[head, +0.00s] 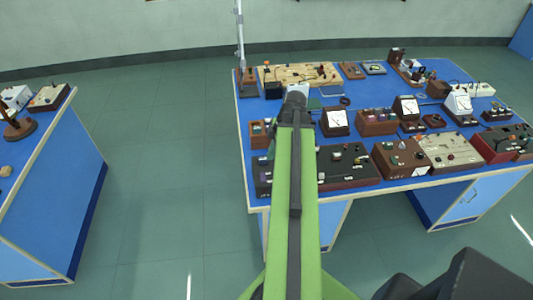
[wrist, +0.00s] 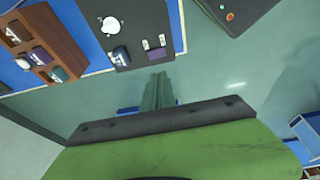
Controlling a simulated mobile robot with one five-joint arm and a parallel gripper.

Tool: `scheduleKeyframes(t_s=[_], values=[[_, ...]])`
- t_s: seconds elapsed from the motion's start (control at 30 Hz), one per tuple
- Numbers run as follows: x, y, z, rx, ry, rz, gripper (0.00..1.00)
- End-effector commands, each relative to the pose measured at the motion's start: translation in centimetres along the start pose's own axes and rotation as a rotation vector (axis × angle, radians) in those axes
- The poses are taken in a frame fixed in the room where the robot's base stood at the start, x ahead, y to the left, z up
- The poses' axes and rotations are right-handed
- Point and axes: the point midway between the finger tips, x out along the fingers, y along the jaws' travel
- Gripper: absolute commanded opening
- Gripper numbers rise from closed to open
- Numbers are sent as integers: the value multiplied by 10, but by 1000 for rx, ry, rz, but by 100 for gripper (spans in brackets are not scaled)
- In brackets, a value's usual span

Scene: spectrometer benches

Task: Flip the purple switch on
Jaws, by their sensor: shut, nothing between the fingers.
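My gripper (wrist: 159,78) is shut and empty in the wrist view, its fingers together over the floor just short of a black panel. A brown box (wrist: 52,40) at upper left carries several small switch blocks, one of them purple (wrist: 41,55). The black panel (wrist: 140,22) bears a round white dial, a blue-and-white block and a small dark purplish rocker (wrist: 156,54). I cannot tell which purplish piece is the purple switch. In the head view my arm reaches over the blue table's near left part; its dark end (head: 295,99) hides the fingers.
The blue table (head: 243,108) is crowded with boxes, meters and a wooden board (head: 298,74). A tall metal stand (head: 240,40) rises at its back left corner. Another blue bench (head: 55,170) stands at left. Open floor (head: 170,180) lies between them.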

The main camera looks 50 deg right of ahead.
Motion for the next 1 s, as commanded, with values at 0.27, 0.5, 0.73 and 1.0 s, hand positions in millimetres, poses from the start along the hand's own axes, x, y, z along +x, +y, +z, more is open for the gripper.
scheduleKeyframes(t_s=[0.27,0.5,0.73,1.0], values=[[-18,0,0,-1,0,-1,0],[-13,0,-7,6,-3,-5,0],[54,-16,-123,223,-87,-63,0],[144,-102,-297,635,-250,-8,0]])
